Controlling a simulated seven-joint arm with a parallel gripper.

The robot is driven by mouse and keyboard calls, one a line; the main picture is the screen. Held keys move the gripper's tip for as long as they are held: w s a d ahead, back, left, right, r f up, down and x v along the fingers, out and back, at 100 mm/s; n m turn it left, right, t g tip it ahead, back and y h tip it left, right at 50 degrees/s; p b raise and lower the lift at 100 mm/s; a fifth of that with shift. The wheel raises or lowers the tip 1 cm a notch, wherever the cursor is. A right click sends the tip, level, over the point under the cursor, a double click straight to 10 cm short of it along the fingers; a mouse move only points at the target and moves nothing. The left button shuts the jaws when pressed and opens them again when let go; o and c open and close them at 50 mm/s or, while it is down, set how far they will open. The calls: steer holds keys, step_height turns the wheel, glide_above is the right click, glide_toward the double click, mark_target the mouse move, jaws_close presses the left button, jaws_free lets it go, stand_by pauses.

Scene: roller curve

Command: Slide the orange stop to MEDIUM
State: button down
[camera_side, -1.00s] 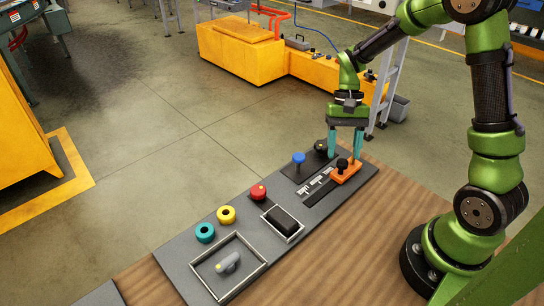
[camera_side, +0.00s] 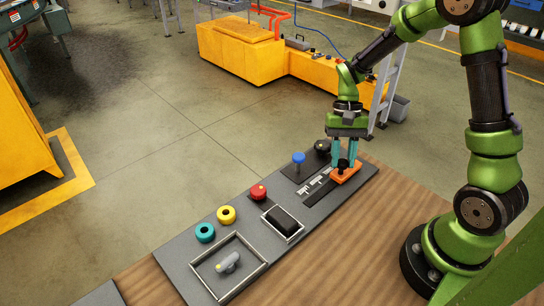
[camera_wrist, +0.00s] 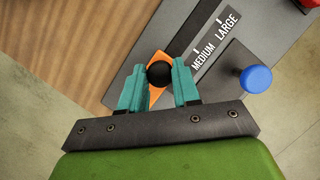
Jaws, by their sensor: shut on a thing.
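The orange stop (camera_side: 346,175) sits at the far right end of its dark slot on the grey panel in the side view. Its black knob (camera_wrist: 160,73) stands between my teal fingers in the wrist view, with orange corners of the stop (camera_wrist: 155,92) showing around it. My gripper (camera_wrist: 160,78) is shut on the knob. The stop is short of the MEDIUM mark, on the side away from LARGE. Any label nearer the stop is hidden by my right finger.
A blue knob (camera_side: 298,158) and a black knob (camera_side: 321,146) stand close behind the slot. The slot left of the stop looks clear.

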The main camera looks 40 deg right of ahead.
steer(key=shift+a, duration=2.55)
steer(key=c, duration=0.8)
jaws_free()
steer(key=shift+c, duration=0.2)
steer(key=v, duration=1.7)
steer(key=shift+d, duration=0.1)
